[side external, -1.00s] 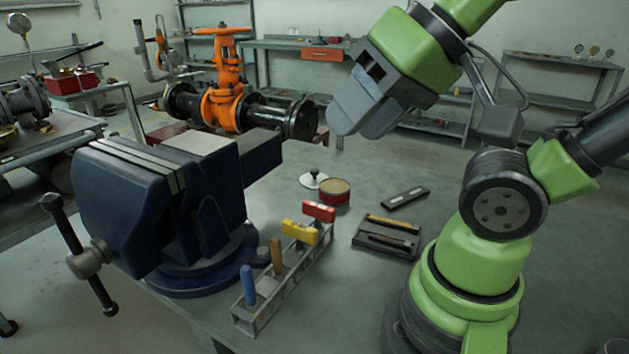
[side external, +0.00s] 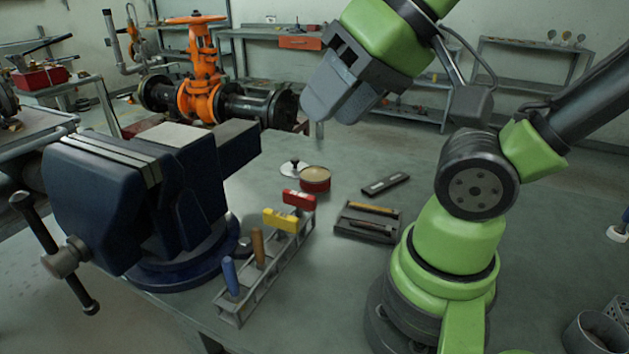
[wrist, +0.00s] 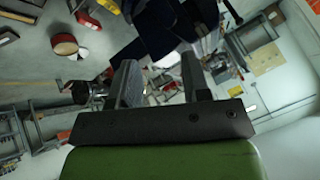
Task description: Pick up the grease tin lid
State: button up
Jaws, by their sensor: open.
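The grease tin lid (side external: 294,168) is a pale disc with a small dark knob, lying on the bench just left of the red grease tin (side external: 315,181). The tin has a tan top. In the wrist view the tin (wrist: 65,44) shows at the upper left, with the pale lid (wrist: 82,53) at its edge. My gripper (side external: 335,100) is high above the bench, above and slightly right of the tin in the side view. In the wrist view my gripper (wrist: 160,68) has its two fingers apart, with nothing held between them.
A blue vise (side external: 150,200) stands at the left. A tool rack (side external: 262,265) with several upright handles is in front of the lid. A dark tray (side external: 368,222) and a flat dark block (side external: 386,184) lie right of the tin. An orange gate valve (side external: 203,75) stands behind.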

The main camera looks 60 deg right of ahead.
jog(key=shift+o, duration=1.3)
jog(key=n+g+h, duration=0.4)
jog(key=n+h, duration=0.3)
jog(key=n, duration=2.2)
send_over(295, 159)
jog(key=s+a, duration=0.3)
jog(key=a, duration=0.2)
notch_tip(295, 159, down, 22)
jog(key=x, duration=0.4)
jog(key=shift+s+d+r, duration=0.15)
jog(key=shift+d+r, duration=0.05)
jog(key=shift+d, duration=0.15)
jog(key=shift+w+x, duration=0.15)
jog(key=shift+x, duration=1.25)
jog(key=shift+w+x, duration=0.15)
jog(key=shift+x, duration=1.25)
